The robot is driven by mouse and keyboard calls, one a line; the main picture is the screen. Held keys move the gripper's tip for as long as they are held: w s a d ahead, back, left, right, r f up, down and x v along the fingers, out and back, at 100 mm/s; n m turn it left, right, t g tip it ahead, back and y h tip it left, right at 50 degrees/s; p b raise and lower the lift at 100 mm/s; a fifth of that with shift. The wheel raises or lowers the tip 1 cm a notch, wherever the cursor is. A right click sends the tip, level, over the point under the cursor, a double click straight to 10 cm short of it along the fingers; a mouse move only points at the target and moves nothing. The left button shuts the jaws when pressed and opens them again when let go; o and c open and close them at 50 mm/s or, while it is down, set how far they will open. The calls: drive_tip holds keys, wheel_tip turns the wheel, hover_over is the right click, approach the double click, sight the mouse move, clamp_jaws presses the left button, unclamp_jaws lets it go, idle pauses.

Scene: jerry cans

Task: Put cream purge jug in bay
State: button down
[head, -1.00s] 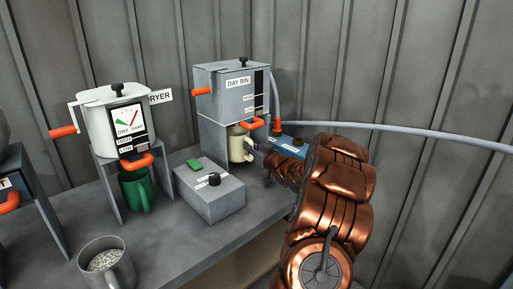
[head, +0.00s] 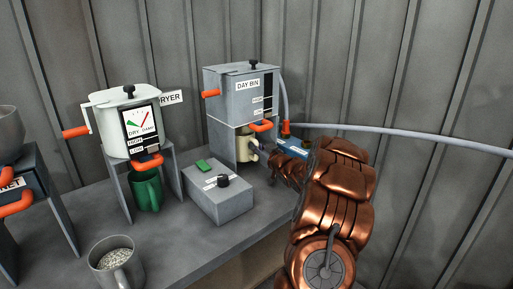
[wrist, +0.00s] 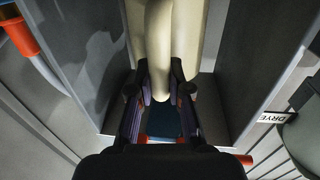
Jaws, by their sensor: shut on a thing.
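The cream jug (head: 246,150) stands upright under the grey day bin (head: 238,96), in the bay between the stand's side walls. In the wrist view the cream jug body (wrist: 196,38) fills the top middle, with its handle (wrist: 158,48) toward me. My gripper (wrist: 160,90) is shut on that handle, one finger on each side. In the head view my gripper (head: 264,158) reaches in at the jug's right side, and part of it is hidden by my arm. The jug's base is hard to make out.
An orange lever (head: 261,125) hangs just above the jug. A grey control box (head: 217,200) stands in front on the bench. A white dryer (head: 128,125) with a green jug (head: 146,190) is at left. A grey jug of pellets (head: 116,262) is in front. A hose (head: 400,134) runs right.

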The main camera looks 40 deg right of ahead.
drive_tip(key=shift+f, duration=0.2)
drive_tip(key=c, duration=1)
unclamp_jaws()
drive_tip(key=s, duration=0.4)
drive_tip(key=s+a, duration=0.1)
drive_tip(key=s, duration=0.7)
drive_tip(key=shift+a+r, duration=0.1)
drive_tip(key=shift+a, duration=0.25)
drive_tip(key=shift+w, duration=0.1)
